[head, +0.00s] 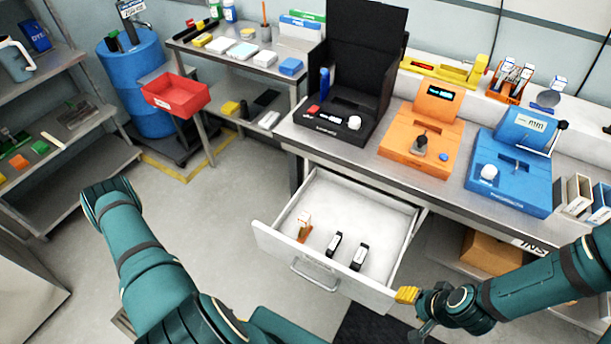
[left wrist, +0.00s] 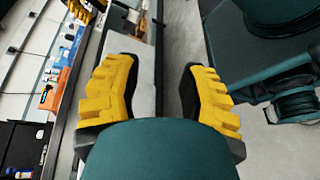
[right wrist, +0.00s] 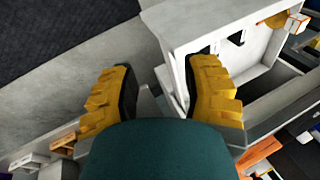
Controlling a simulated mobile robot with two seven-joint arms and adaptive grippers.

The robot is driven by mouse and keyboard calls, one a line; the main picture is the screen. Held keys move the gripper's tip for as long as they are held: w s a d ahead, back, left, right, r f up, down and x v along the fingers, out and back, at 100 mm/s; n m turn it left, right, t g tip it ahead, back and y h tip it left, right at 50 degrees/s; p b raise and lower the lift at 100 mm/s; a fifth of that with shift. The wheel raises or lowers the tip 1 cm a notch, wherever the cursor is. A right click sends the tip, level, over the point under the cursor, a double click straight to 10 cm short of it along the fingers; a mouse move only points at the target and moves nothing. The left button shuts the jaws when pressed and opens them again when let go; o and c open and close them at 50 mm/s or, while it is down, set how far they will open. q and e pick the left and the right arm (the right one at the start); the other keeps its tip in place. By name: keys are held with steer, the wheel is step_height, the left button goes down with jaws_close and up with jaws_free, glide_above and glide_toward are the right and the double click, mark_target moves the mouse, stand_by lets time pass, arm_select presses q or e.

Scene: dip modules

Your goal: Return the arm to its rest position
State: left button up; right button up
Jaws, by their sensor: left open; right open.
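My right gripper (head: 407,296) is at the front right corner of the open drawer (head: 385,205), with yellow fingertips. In the right wrist view my right gripper (right wrist: 160,95) is open with nothing between its fingers, and the white drawer front (right wrist: 195,22) lies just beyond them. My left arm (head: 130,235) is at the lower left of the head view; its gripper is not seen there. In the left wrist view my left gripper (left wrist: 160,95) is open and empty, with the bench edge and floor behind it.
The drawer holds an orange module (head: 304,228) and two black modules (head: 334,244). On the bench stand a black device (head: 345,125), an orange device (head: 420,150) and a blue device (head: 510,170). A red bin (head: 175,95) stands at the left. Floor at left is clear.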

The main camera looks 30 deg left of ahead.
arm_select(q)
steer(key=w+d+r+m+g+y, duration=0.1)
steer(key=w+d+r+m+y, duration=0.1)
steer(key=w, duration=0.5)
steer(key=w+d+r+m+g+y+b, duration=0.1)
steer(key=w+d+r+m+y, duration=0.1)
steer(key=w+d+y, duration=0.3)
steer(key=w+d+r+m+g+y, duration=0.1)
steer(key=w+d+r+m+y, duration=0.1)
steer(key=w, duration=0.7)
steer(key=shift+w+d+r+y, duration=0.25)
steer(key=shift+d+r+y, duration=0.65)
steer(key=shift+d, duration=0.25)
